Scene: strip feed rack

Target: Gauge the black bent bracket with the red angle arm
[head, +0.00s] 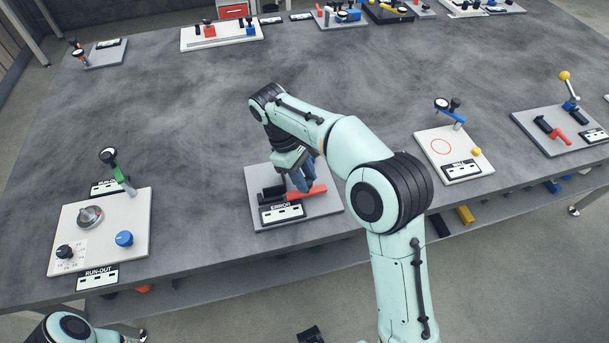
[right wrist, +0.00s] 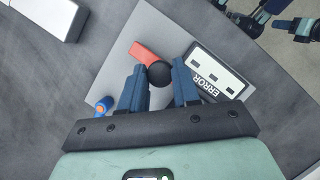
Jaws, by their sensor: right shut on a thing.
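The red angle arm (head: 312,192) lies low over a grey plate (head: 334,206) at the front middle of the table. It also shows in the right wrist view (right wrist: 146,52), with a round black knob (right wrist: 159,74) at its near end. My right gripper (head: 300,178) is over the plate, its blue fingers (right wrist: 160,84) on either side of the knob, shut on it. The black bent bracket (head: 270,193) is left of the red arm, partly behind the ERROR display (head: 282,212). I cannot make it out in the right wrist view. My left gripper is out of view.
A RUN-OUT station (head: 62,222) with a dial gauge stands at the left. Stations with a blue arm (head: 430,150) and a red handle (head: 528,122) stand at the right. Several more line the far edge. The table's middle (head: 180,110) is clear.

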